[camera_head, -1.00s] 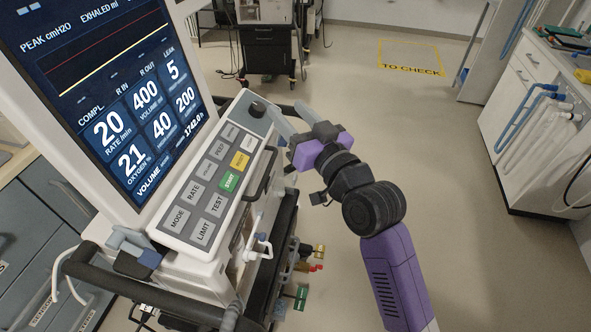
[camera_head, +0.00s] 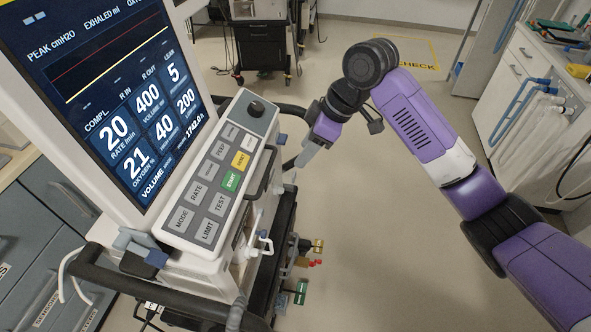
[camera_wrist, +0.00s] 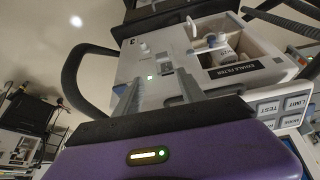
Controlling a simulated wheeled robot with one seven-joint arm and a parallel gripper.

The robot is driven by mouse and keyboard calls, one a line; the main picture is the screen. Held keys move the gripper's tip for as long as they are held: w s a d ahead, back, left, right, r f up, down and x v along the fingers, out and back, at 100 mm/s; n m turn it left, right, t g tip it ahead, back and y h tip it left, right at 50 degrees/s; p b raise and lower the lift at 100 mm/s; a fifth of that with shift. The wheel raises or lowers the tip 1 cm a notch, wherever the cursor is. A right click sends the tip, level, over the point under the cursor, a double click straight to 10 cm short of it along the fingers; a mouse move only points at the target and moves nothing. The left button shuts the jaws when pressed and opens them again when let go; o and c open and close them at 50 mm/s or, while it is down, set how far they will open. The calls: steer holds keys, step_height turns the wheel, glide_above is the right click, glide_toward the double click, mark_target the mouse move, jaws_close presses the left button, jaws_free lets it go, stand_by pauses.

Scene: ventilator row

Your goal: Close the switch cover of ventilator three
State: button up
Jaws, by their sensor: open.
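The ventilator (camera_head: 150,225) stands at the left in the head view, with its lit screen and key panel. Its side with the "EXHALE FILTER" bay (camera_wrist: 238,66) shows in the wrist view. A small green-lit switch (camera_wrist: 151,77) sits on that white side panel, seen between my fingers. I cannot clearly make out its cover or the cover's position. My gripper (camera_head: 303,156) is at the ventilator's right side, fingers pointing down and left. In the wrist view my gripper (camera_wrist: 157,86) has its two fingers apart with nothing held between them. Whether they touch the panel is unclear.
A dark curved rail (camera_wrist: 76,75) runs beside the panel in the wrist view. Hoses and coloured connectors (camera_head: 303,270) hang below the ventilator's side. A white cabinet (camera_head: 520,85) stands at the right. A dark cart (camera_head: 264,48) stands at the back. The floor between is clear.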

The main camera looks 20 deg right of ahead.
mark_target(295, 174)
steer(key=shift+g, duration=0.3)
steer(key=x, duration=0.5)
steer(key=s+x, duration=0.1)
steer(key=x, duration=0.2)
steer(key=shift+d+f+p, duration=0.1)
steer(key=shift+d+p, duration=0.1)
steer(key=shift+p, duration=0.1)
jaws_close()
